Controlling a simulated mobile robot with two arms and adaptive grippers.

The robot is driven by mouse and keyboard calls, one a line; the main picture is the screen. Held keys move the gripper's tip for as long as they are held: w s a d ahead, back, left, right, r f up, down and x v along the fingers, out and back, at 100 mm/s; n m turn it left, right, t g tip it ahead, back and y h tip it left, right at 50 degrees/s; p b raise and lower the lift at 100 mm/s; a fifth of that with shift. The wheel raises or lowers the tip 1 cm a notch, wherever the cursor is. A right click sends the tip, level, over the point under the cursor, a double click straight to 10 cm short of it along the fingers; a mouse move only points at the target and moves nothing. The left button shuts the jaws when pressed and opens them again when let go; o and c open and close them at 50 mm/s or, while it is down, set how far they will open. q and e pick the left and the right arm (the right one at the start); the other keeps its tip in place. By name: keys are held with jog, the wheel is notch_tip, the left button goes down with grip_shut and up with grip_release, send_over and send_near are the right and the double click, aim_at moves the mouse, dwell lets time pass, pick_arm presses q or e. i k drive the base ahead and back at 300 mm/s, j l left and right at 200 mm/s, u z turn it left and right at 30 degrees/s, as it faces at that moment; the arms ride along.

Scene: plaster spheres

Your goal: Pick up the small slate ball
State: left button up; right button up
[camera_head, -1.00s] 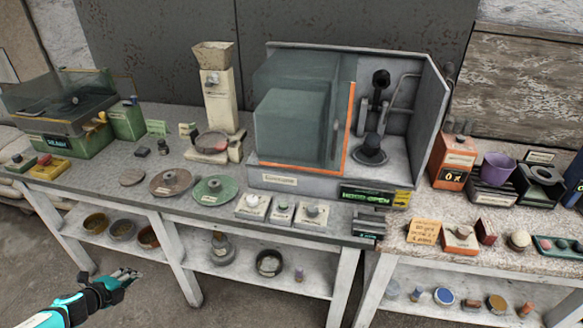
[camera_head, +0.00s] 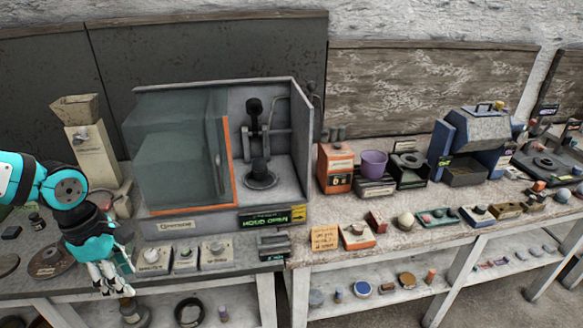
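Which is the slate ball is not clear. My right gripper is not in view.
A glass-sided cabinet (camera_head: 175,150) with an orange edge stands behind the white stands (camera_head: 184,259). A pale larger ball (camera_head: 406,221), an orange box (camera_head: 335,168) and a purple cup (camera_head: 374,164) are on the right bench. Shelves below hold small items.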

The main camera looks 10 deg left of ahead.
aim_at(259, 163)
jog(key=i+j+z, duration=0.15)
jog(key=z, duration=0.25)
jog(key=i+j+z, duration=0.5)
jog(key=z, duration=0.25)
jog(key=i+j, duration=0.15)
jog(key=j, duration=0.15)
jog(key=i+j, duration=0.1)
jog(key=j, duration=0.25)
jog(key=i+j, duration=0.15)
jog(key=j, duration=0.15)
